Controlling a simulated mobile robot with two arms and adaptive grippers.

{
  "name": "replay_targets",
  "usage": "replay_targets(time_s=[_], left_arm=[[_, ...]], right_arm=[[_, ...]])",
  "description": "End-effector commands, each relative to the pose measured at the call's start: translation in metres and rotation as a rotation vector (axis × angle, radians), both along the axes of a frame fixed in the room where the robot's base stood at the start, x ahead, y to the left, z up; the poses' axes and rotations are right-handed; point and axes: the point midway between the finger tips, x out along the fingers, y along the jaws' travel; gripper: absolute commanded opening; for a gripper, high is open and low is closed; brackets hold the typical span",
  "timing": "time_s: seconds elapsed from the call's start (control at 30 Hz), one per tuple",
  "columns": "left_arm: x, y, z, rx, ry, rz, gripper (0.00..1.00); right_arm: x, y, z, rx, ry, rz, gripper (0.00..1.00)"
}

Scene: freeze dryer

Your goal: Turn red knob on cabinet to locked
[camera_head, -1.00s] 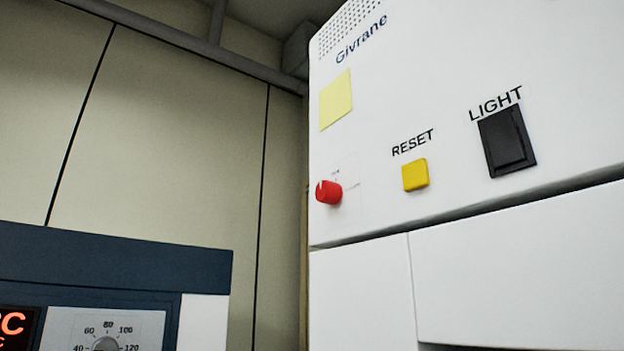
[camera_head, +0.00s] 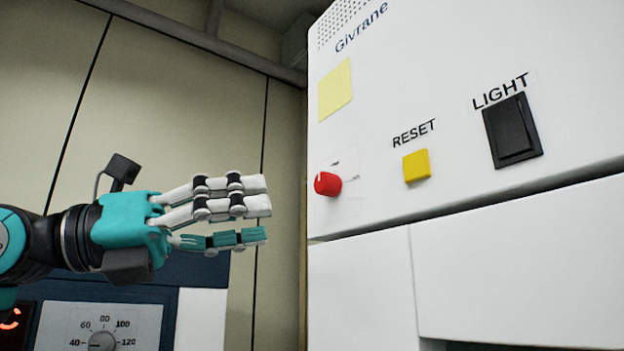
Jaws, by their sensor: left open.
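The red knob (camera_head: 327,184) sits low on the left part of the white cabinet's front panel (camera_head: 440,90). A white mark shows on the knob, and small print around it is too faint to read. My left gripper (camera_head: 262,209) is left of the knob, with its fingers pointing right toward the cabinet. It is open and empty, with a visible gap in the picture between its fingertips and the knob. My right gripper is not in view.
A yellow RESET button (camera_head: 416,166) and a black LIGHT switch (camera_head: 511,131) are right of the knob. A yellow square (camera_head: 335,90) is above it. A dark blue device with a grey dial (camera_head: 102,341) stands at the lower left, behind my left arm.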

Motion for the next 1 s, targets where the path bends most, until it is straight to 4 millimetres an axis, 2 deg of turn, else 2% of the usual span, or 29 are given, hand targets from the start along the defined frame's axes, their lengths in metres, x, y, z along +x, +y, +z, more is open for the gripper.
replay_targets(time_s=[0.03, 0.2, 0.3, 0.4, 0.57, 1.0], left_arm=[[-0.014, 0.012, 0.018, 0.07, -0.052, 0.079, 0.51], [-0.039, 0.05, 0.048, 0.223, -0.118, 0.301, 0.51], [-0.047, 0.065, 0.056, 0.257, -0.127, 0.372, 0.51], [-0.048, 0.069, 0.059, 0.272, -0.128, 0.402, 0.51], [-0.037, 0.053, 0.06, 0.276, -0.127, 0.403, 0.51], [0.018, -0.025, 0.062, 0.276, -0.128, 0.397, 0.51]], right_arm=[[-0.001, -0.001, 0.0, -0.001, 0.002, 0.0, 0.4], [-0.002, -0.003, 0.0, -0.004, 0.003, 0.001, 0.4], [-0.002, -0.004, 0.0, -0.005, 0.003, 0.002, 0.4], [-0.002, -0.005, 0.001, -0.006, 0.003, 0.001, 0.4], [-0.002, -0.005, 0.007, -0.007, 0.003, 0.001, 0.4], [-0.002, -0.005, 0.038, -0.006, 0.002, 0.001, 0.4]])
